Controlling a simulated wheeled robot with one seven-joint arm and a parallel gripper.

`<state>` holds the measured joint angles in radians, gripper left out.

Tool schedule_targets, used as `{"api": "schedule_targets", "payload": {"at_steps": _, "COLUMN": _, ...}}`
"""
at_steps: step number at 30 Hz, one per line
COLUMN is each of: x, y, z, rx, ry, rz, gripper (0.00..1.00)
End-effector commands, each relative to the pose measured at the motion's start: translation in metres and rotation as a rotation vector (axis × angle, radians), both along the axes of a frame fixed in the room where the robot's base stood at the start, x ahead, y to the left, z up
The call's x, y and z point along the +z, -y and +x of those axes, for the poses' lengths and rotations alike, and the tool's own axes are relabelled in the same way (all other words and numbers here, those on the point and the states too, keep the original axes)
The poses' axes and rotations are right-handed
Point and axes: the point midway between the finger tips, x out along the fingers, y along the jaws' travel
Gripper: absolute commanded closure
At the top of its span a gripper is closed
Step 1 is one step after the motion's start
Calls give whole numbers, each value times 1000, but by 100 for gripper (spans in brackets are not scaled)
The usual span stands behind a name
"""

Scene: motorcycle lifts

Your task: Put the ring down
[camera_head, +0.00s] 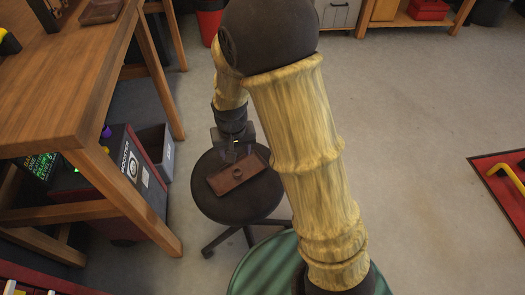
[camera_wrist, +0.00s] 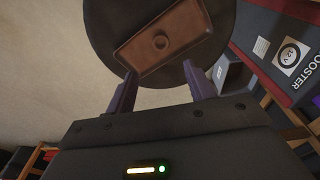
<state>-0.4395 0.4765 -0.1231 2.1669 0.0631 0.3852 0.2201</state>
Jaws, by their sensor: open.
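A brown rectangular tray (camera_head: 220,184) lies on the round black seat of a stool (camera_head: 262,199). A small, dark round thing, seemingly the ring (camera_head: 237,174), sits on the tray. In the wrist view the ring (camera_wrist: 161,42) is near the middle of the tray (camera_wrist: 187,22), and the stool seat (camera_wrist: 107,30) shows around it. My gripper (camera_head: 231,153) is at the far edge of the tray in the head view. In the wrist view its two fingers (camera_wrist: 158,82) are apart, with nothing between them; the ring lies beyond the fingertips.
A wooden workbench (camera_head: 70,75) stands to the left, with a booster box (camera_head: 125,165) and a grey bin (camera_head: 157,148) beside its legs. A red mat (camera_head: 500,185) with a yellow bar lies at the right. The floor between is clear.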

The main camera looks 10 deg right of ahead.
Motion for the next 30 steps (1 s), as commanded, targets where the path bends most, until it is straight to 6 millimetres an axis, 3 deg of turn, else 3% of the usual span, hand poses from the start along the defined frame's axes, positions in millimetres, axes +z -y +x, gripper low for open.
{"api": "schedule_targets", "payload": {"at_steps": 7, "x": 34, "y": 49, "z": -24, "rx": -31, "ry": 33, "rz": 21, "gripper": 46}}
{"api": "schedule_targets", "payload": {"at_steps": 12, "x": 64, "y": 99, "z": -66, "rx": -50, "ry": 76, "rz": 21, "gripper": 46}}
{"api": "schedule_targets", "payload": {"at_steps": 15, "x": 74, "y": 119, "z": -90, "rx": -56, "ry": 97, "rz": 13, "gripper": 46}}
{"api": "schedule_targets", "payload": {"at_steps": 20, "x": 80, "y": 133, "z": -108, "rx": -58, "ry": 111, "rz": 3, "gripper": 46}}
{"api": "schedule_targets", "payload": {"at_steps": 30, "x": 80, "y": 133, "z": -109, "rx": -56, "ry": 110, "rz": 2, "gripper": 46}}
